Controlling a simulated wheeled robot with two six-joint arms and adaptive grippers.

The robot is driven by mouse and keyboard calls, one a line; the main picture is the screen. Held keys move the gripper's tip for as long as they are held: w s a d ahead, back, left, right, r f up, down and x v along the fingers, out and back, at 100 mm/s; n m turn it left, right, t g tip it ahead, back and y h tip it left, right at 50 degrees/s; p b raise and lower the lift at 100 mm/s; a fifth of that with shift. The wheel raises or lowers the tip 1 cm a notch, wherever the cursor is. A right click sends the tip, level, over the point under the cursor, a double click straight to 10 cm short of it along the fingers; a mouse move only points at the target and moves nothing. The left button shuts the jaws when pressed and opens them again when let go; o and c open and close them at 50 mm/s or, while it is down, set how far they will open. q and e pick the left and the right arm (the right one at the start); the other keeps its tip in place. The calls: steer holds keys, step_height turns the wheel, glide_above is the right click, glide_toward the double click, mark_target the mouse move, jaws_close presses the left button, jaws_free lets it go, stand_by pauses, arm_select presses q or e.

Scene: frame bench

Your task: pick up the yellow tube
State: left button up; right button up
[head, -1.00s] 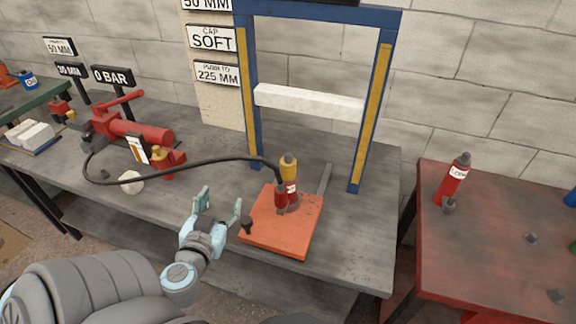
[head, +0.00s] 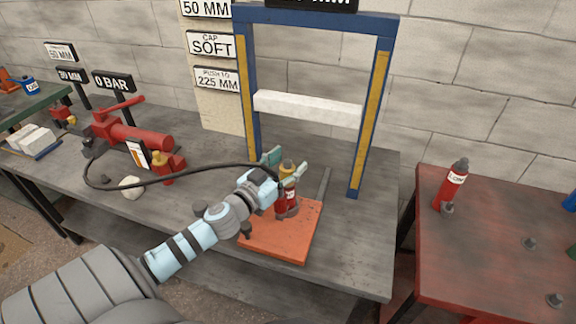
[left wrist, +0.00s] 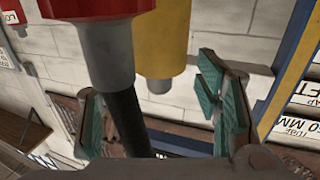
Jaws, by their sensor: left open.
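The yellow tube (head: 287,169) has a grey end and stands on the orange plate (head: 272,243), close to a red cylinder (head: 288,199) with a white label. My left gripper (head: 286,163) is open, with its green-padded fingers near the tube's upper part, one at each side in the head view. In the left wrist view the yellow tube (left wrist: 166,38) shows beyond the open fingers of the gripper (left wrist: 155,105), with the red cylinder (left wrist: 95,8) beside it. I cannot tell whether a finger touches the tube. My right gripper is not in view.
A black hose (head: 130,182) runs from the red pump (head: 128,134) towards the plate. The blue frame (head: 366,120) with a white bar (head: 308,108) stands behind. A red bottle (head: 451,186) stands on the red table (head: 480,250) at the right.

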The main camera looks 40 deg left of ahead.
arm_select(q)
steer(key=shift+w+d, duration=0.1)
steer(key=shift+w, duration=0.2)
steer(key=shift+s, duration=0.1)
jaws_close()
steer(key=shift+r, duration=0.1)
